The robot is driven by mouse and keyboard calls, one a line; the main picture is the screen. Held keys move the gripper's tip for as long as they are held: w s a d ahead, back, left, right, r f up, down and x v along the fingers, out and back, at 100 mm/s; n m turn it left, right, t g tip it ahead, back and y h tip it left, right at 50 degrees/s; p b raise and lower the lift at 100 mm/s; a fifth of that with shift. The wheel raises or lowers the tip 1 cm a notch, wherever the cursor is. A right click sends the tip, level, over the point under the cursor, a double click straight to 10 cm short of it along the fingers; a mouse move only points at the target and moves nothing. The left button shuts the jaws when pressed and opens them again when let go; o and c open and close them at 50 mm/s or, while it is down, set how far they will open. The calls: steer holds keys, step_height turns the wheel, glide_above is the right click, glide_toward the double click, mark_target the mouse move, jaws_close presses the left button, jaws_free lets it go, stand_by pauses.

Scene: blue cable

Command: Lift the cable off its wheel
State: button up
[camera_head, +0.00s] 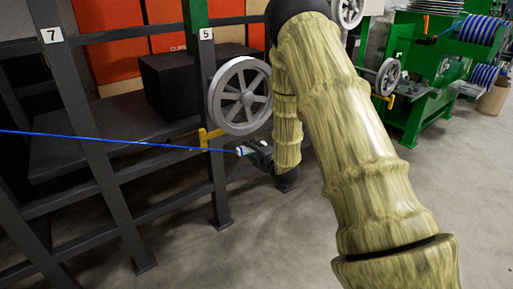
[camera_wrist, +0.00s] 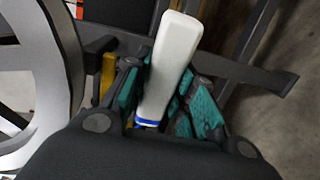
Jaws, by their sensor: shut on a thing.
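The blue cable (camera_head: 110,140) runs taut from the left edge of the head view to my gripper (camera_head: 256,152). Its white end piece (camera_wrist: 167,70) sits between the teal-padded fingers of my gripper (camera_wrist: 165,103) in the wrist view, with a blue band at its base. My gripper is shut on this end piece. The grey spoked wheel (camera_head: 239,96) is mounted on the post marked 5, just above my gripper. It also shows at the left of the wrist view (camera_wrist: 62,60). In the head view the cable passes below the wheel, near a yellow bracket (camera_head: 208,137).
Dark metal frame posts (camera_head: 95,130) and shelves stand at the left, with a black box (camera_head: 178,85) on them. A green machine (camera_head: 425,75) with blue spools (camera_head: 480,30) is at the back right. The grey floor (camera_head: 460,185) at the right is clear.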

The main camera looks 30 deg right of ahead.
steer(key=shift+s+a, duration=0.95)
steer(key=shift+a, duration=11.1)
steer(key=s, duration=1)
steer(key=shift+d+r+p, duration=0.1)
steer(key=shift+p, duration=0.2)
